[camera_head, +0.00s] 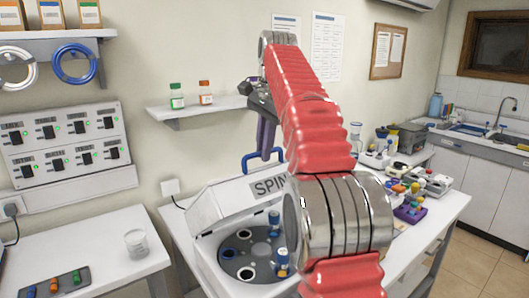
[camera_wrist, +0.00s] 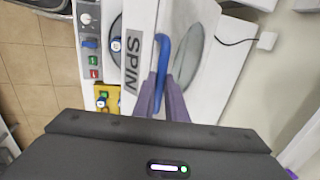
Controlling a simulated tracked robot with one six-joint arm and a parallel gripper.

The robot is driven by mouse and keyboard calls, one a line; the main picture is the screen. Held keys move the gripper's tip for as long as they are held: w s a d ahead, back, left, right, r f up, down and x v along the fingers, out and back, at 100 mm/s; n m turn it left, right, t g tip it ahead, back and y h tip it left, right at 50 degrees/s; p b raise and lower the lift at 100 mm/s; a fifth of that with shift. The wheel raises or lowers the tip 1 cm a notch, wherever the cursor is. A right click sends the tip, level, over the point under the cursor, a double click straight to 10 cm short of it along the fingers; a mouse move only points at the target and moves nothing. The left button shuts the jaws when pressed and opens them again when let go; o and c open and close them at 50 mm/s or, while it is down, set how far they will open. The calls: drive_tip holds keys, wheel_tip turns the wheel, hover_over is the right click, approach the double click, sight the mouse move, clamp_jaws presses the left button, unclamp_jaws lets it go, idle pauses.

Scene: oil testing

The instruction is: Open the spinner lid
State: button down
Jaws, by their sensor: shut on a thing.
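The white spinner (camera_head: 205,255) stands on the table. Its lid (camera_head: 225,200), marked "SPIN", is raised and tilted at the back, and the grey rotor (camera_head: 240,262) with blue-topped tubes shows below it. The lid's blue handle (camera_head: 247,163) is at its upper edge. My gripper (camera_head: 266,150) is shut on the handle with its purple fingers; my red arm hides the right part of the lid and spinner. In the wrist view the fingers (camera_wrist: 164,85) close around the blue handle (camera_wrist: 162,50) beside the "SPIN" label (camera_wrist: 132,60).
A glass beaker (camera_head: 136,243) and a dark tray with coloured items (camera_head: 55,283) are on the left table. A wall shelf (camera_head: 195,108) with two small bottles is behind the spinner. Racks of coloured tubes (camera_head: 410,212) stand on the table to the right.

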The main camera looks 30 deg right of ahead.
drive_tip(key=shift+w+d+f, duration=0.15)
drive_tip(key=shift+d, duration=0.05)
drive_tip(key=c, duration=2.1)
unclamp_jaws()
drive_tip(key=o, duration=0.3)
drive_tip(key=shift+a, duration=0.15)
